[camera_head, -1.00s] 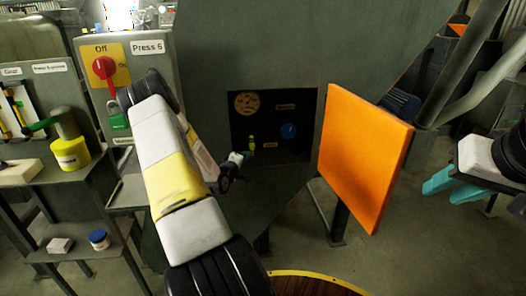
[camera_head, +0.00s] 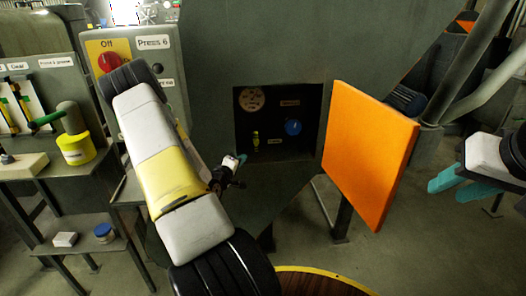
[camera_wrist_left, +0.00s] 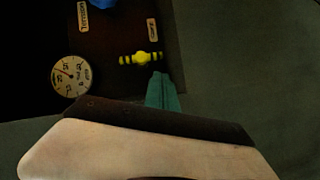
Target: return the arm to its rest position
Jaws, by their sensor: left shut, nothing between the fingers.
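My left arm (camera_head: 164,155), white and yellow, reaches up in front of the machine in the head view. My left gripper (camera_head: 238,161) is at the lower left edge of a dark recess (camera_head: 268,105) in the machine's panel. Its teal fingers (camera_wrist_left: 163,92) show together in the left wrist view, shut and empty, and look apart from the yellow-green valve (camera_wrist_left: 141,58). A round gauge (camera_head: 252,99) and a blue knob (camera_head: 293,127) are in the recess. My right gripper (camera_head: 458,182), with teal fingers spread apart, hangs empty at the right edge.
An orange panel door (camera_head: 368,155) stands open right of the recess. The Press 6 switch box (camera_head: 155,60) is behind my left arm, its red knob (camera_head: 108,62) partly covered. A shelf with a yellow container (camera_head: 78,150) is at left. A round wooden top (camera_head: 320,284) is below.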

